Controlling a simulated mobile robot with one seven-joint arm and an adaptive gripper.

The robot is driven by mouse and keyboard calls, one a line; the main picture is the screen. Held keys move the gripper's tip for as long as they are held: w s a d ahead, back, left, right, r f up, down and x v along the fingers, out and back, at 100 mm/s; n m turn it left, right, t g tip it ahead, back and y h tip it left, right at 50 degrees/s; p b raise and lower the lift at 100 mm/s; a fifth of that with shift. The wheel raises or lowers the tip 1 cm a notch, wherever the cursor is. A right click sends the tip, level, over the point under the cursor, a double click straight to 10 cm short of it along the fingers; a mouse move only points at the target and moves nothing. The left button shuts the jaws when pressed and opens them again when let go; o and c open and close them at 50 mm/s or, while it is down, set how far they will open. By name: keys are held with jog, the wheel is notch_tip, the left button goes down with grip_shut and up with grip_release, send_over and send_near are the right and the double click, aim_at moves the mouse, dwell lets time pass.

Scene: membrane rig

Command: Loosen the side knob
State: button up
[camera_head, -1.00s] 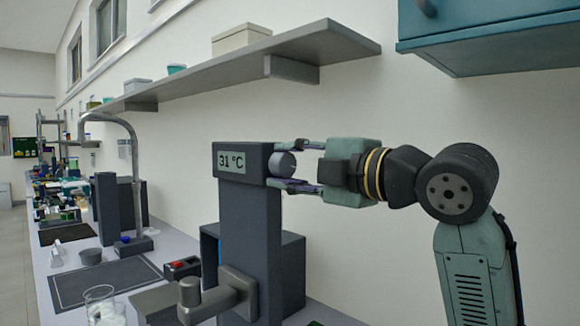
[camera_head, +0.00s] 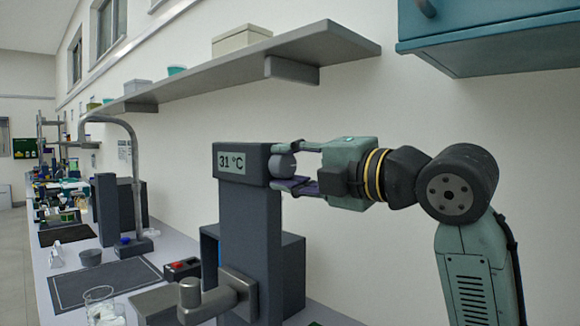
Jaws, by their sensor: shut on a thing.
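The side knob (camera_head: 283,165) is a grey round knob on the right side of the rig's dark upright column (camera_head: 250,235). The column's head carries a display (camera_head: 232,163) reading 31 °C. My gripper (camera_head: 292,167) comes in from the right and is shut on the knob, with one finger above it and one below. The fingers hide part of the knob's edges.
A grey shelf (camera_head: 225,62) runs along the wall above the rig, and a teal cabinet (camera_head: 490,40) hangs at upper right. A grey lever arm (camera_head: 205,298), a red-button box (camera_head: 183,268) and a glass beaker (camera_head: 103,306) are low in front. A curved pipe (camera_head: 138,170) stands at left.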

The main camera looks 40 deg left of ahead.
jog(key=o, duration=1.2)
jog(key=shift+c, duration=0.2)
jog(key=s+d, duration=0.1)
jog(key=d, duration=1.1)
